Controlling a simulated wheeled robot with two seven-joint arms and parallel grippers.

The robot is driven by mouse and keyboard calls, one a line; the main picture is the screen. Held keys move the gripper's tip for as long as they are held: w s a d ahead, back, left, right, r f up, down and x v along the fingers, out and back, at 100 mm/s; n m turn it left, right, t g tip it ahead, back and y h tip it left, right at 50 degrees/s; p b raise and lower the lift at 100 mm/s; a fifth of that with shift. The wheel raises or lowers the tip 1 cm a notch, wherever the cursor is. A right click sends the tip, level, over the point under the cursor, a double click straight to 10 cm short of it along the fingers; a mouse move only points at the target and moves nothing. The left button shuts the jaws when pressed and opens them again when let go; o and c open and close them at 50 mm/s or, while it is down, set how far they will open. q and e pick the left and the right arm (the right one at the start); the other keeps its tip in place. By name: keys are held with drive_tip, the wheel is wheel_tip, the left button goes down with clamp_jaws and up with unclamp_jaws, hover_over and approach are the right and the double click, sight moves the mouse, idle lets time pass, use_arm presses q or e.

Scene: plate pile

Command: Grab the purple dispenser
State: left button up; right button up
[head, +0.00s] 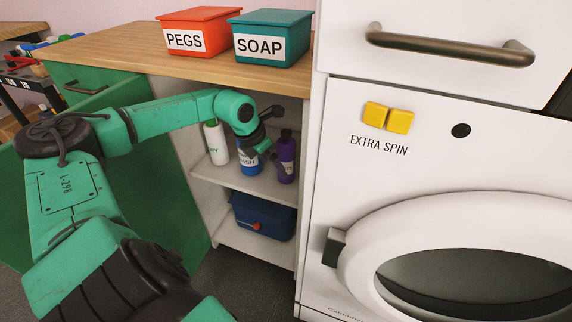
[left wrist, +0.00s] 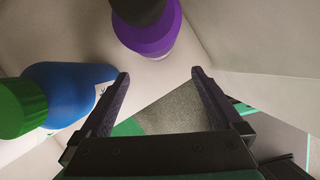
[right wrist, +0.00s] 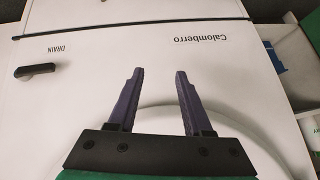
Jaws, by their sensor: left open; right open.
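The purple dispenser (head: 286,160) stands upright on the upper shelf of the open cabinet, at the right of the bottles, with a dark top. In the left wrist view the purple dispenser (left wrist: 152,35) is at the top, beyond the fingertips and apart from them. My left gripper (head: 268,130) is inside the cabinet by the bottles. In the left wrist view my left gripper (left wrist: 160,75) is open, with nothing between its fingers. My right gripper (right wrist: 157,72) is open and empty in front of the white washing machine; it is out of the head view.
A blue bottle (head: 248,160) and a white bottle with green cap (head: 216,145) stand left of the dispenser. A blue box (head: 262,216) sits on the lower shelf. PEGS (head: 196,16) and SOAP (head: 297,38) bins stand on the countertop. The washing machine (head: 420,170) is at the right.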

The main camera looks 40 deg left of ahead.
sight(279, 154)
use_arm(q)
drive_tip(key=w, duration=0.3)
drive_tip(key=shift+w+d+r+p, duration=0.15)
drive_tip(key=shift+w+p, duration=0.1)
drive_tip(key=shift+p, duration=0.15)
drive_tip(key=x, duration=0.3)
drive_tip(key=shift+w+f+b, duration=0.15)
drive_tip(key=shift+f+b, duration=0.05)
drive_tip(key=shift+b, duration=0.15)
drive_tip(key=shift+r, duration=0.1)
clamp_jaws()
